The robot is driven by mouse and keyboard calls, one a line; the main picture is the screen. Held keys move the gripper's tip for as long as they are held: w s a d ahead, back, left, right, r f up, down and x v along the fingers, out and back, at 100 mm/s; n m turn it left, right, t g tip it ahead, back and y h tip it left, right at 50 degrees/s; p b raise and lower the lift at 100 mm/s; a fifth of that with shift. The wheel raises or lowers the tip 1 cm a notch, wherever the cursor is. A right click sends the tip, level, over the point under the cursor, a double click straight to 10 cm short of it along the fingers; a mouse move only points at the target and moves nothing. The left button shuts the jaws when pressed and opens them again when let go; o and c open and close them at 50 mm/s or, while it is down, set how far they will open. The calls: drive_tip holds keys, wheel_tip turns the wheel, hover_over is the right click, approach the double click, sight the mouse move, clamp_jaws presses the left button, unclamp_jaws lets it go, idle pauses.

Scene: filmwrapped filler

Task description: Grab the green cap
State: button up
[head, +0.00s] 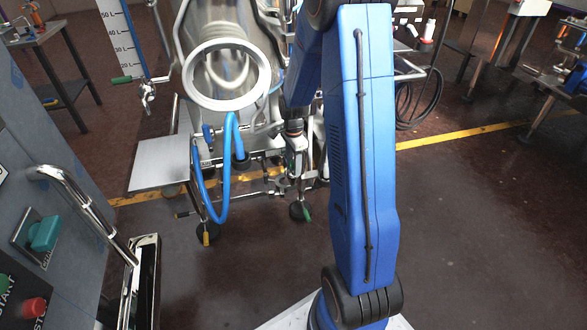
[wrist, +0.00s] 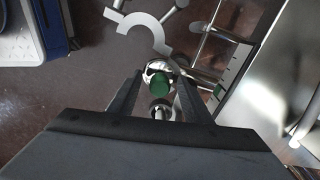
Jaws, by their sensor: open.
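A dark green cap (wrist: 160,86) shows in the middle of the wrist view, on or against a shiny metal fitting (wrist: 158,68). My gripper (wrist: 159,78) is open, with one dark finger on each side of the cap. There is a visible gap between each finger and the cap, and I cannot tell how far the cap lies beyond the fingertips. In the head view my gripper (head: 297,150) is small and dark, low in front of the machine. A small green part (head: 307,213) shows below it; I cannot tell whether this is the same cap.
The steel machine (head: 226,75) has a round opening, a blue hose (head: 196,190) and a metal side plate (head: 160,164). Thin pipes and valves surround the gripper. A control cabinet (head: 40,200) with a chrome rail stands at left.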

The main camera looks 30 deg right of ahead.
clamp_jaws()
